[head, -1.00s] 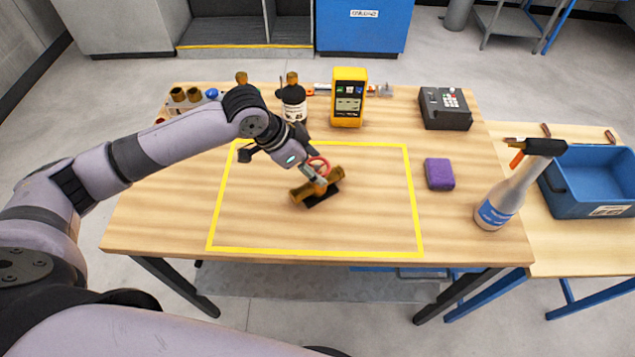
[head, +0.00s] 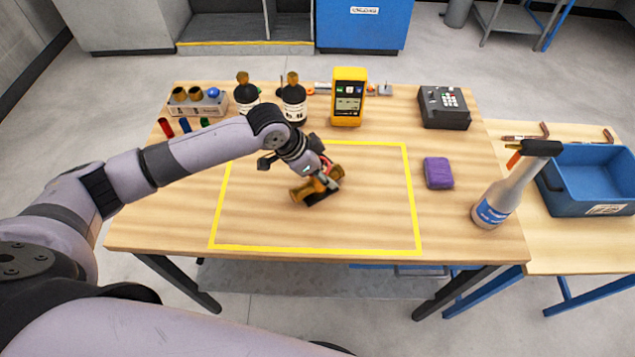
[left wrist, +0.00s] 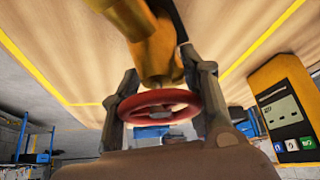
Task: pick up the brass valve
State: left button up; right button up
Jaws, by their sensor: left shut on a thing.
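The brass valve (head: 308,191) is a golden pipe body with a red handwheel, inside the yellow outline on the table. In the left wrist view the brass body (left wrist: 150,45) is at the top and the red handwheel (left wrist: 150,106) lies between the two fingers. My left gripper (head: 328,180) comes in from the upper left and is shut on the valve, with its fingers (left wrist: 160,90) on either side. The gripper partly hides the valve in the head view. I cannot tell whether the valve touches the table. My right gripper is not in view.
A yellow meter (head: 347,97), two dark bottles (head: 294,104) and a fittings rack (head: 197,103) stand at the back. A purple sponge (head: 438,173) and spray bottle (head: 495,205) are on the right. A blue bin (head: 590,180) is on the side table. The front of the outline is clear.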

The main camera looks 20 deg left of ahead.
pick_arm(q)
grip_shut()
dwell(0.3)
jog(key=shift+w+r, duration=0.1)
jog(key=shift+r, duration=0.05)
